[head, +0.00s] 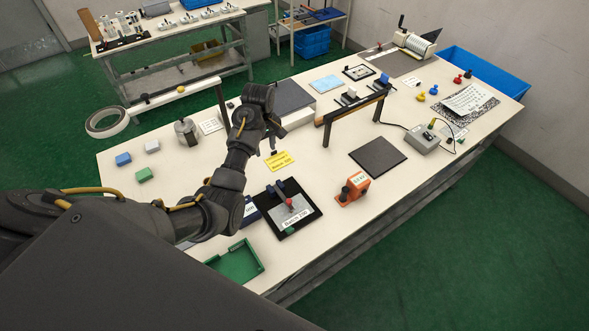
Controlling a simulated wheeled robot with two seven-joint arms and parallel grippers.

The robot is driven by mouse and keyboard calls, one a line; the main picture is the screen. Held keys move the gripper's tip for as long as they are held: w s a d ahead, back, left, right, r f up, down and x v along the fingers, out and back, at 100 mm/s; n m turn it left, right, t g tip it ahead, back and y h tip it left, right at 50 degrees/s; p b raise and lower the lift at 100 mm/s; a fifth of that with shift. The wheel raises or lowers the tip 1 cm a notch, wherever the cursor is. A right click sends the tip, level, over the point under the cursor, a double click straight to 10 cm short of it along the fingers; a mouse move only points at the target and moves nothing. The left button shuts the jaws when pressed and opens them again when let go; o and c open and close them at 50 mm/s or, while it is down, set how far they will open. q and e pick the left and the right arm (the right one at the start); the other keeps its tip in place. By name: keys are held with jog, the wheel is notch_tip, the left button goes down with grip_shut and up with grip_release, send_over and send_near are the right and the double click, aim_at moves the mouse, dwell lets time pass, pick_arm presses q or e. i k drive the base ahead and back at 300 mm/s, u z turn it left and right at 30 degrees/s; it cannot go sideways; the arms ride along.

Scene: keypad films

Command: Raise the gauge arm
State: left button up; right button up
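No part is clearly marked as the gauge arm. An orange device (356,189) with a small display and a dark round part at its left stands near the table's front edge. Left of it lies a black fixture (305,220) with a grey labelled plate, blue blocks and a red-topped part. My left gripper (266,122) is above the table's middle left, beyond the fixture and apart from the orange device. My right gripper is out of view.
A dark square pad (378,155) lies behind the orange device. A long raised bar (352,105) stands behind it. A green tray (238,263) is at the front edge, and a grey box (424,139) with a cable is to the right. The white tabletop (330,240) is clear between fixture and front edge.

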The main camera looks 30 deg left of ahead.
aim_at(288, 201)
jog(key=k, duration=1)
